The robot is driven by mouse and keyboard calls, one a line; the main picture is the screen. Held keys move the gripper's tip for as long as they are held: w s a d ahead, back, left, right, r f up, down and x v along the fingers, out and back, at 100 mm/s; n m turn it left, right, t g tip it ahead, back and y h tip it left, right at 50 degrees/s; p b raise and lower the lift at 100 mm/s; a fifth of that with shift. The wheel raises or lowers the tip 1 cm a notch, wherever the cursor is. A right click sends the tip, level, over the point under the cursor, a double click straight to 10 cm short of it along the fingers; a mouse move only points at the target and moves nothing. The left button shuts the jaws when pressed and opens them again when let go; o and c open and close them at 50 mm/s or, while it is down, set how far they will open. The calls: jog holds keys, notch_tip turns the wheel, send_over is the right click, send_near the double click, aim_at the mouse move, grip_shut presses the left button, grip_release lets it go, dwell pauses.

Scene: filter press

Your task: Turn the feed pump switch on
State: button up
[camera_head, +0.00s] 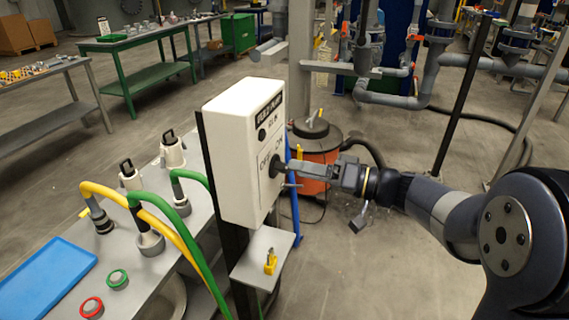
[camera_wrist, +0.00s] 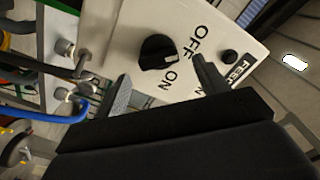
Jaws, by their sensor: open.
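The feed pump switch is a round black knob (camera_wrist: 158,50) on the front of a white control box (camera_head: 235,135). OFF and ON are printed beside it. A small light mark shows on the knob's rim in the wrist view, but I cannot tell clearly which label it points to. In the wrist view my gripper (camera_wrist: 163,85) is open, one finger on each side in front of the knob. I cannot tell whether the fingers touch it. A dark RUN lamp (camera_wrist: 229,57) sits near the FEED PUMP label.
A small shelf (camera_head: 262,258) with a yellow padlock (camera_head: 270,262) is below the box. At left, a bench holds a blue tray (camera_head: 45,280) and fittings with yellow (camera_head: 100,190) and green hoses. An orange drum (camera_head: 318,150) stands behind my gripper. The floor below my arm is mostly clear.

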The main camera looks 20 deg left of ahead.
aim_at(281, 168)
jog(key=shift+w+a+p, duration=0.2)
jog(key=shift+a+p, duration=0.1)
jog(key=shift+a, duration=1.8)
jog(key=shift+c, duration=0.2)
jog(key=c, duration=0.9)
